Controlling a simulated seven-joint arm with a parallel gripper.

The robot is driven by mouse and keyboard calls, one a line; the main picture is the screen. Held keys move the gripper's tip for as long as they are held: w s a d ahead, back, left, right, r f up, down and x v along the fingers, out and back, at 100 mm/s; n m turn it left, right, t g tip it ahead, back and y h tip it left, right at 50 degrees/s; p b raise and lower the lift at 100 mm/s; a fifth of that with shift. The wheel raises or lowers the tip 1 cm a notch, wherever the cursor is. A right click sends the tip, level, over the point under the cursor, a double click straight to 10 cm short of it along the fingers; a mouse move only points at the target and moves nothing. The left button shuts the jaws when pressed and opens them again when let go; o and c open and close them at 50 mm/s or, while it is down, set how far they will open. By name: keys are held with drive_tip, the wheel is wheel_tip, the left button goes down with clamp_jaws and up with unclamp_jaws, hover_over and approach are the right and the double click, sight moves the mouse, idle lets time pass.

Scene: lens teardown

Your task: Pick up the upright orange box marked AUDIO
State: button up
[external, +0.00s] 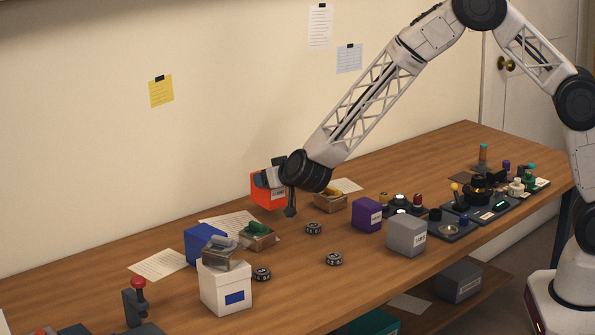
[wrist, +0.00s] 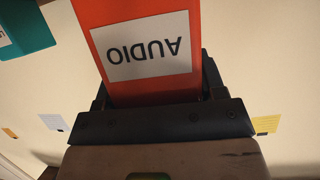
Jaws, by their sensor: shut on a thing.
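The orange box (external: 268,192) is at the back of the table, near the wall in the external view, partly behind my gripper (external: 272,177). In the wrist view the orange box (wrist: 150,90) fills the space between the dark jaws of my gripper (wrist: 158,92). Its white label reads AUDIO, upside down in that view. My gripper is shut on the box. I cannot tell whether its bottom touches the table.
A wooden tray (external: 331,203) stands just right of the orange box. A purple box (external: 367,215), grey box (external: 406,236), blue box (external: 203,241) and white box (external: 226,291) stand on the table (external: 300,270). Small dark rings lie in the middle.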

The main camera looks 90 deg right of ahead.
drive_tip(key=s+a+r, duration=0.1)
drive_tip(key=s+a, duration=0.1)
drive_tip(key=s, duration=0.5)
drive_tip(key=s+a, duration=0.2)
drive_tip(key=s, duration=0.6)
drive_tip(key=shift+s+a+r, duration=0.2)
drive_tip(key=shift+a+r, duration=0.1)
drive_tip(key=shift+r, duration=0.1)
